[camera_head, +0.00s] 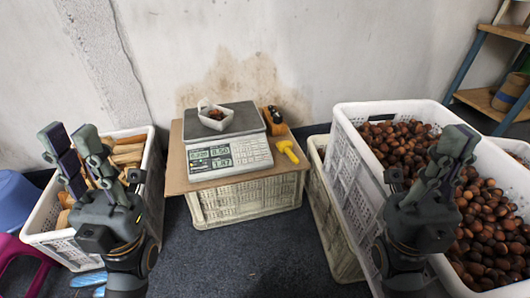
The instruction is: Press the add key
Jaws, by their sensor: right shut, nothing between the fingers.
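The digital scale (228,154) stands on a board on an upturned crate, in the middle of the head view. Its front panel has a lit display (210,157) at left and a keypad (251,152) at right. The key labels are too small to read, so I cannot tell which one is the add key. A small white bag with chestnuts (215,115) sits on the scale's plate. My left gripper (72,140) is raised at the left, open and empty, away from the scale. My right gripper (457,143) is raised at the right, shut and empty, in front of the chestnut crate.
A yellow-handled tool (288,151) and an orange and black object (273,118) lie right of the scale. A large white crate of chestnuts (350,160) stands at right. A white crate (42,238) with brown pieces stands at left. The air before the scale is clear.

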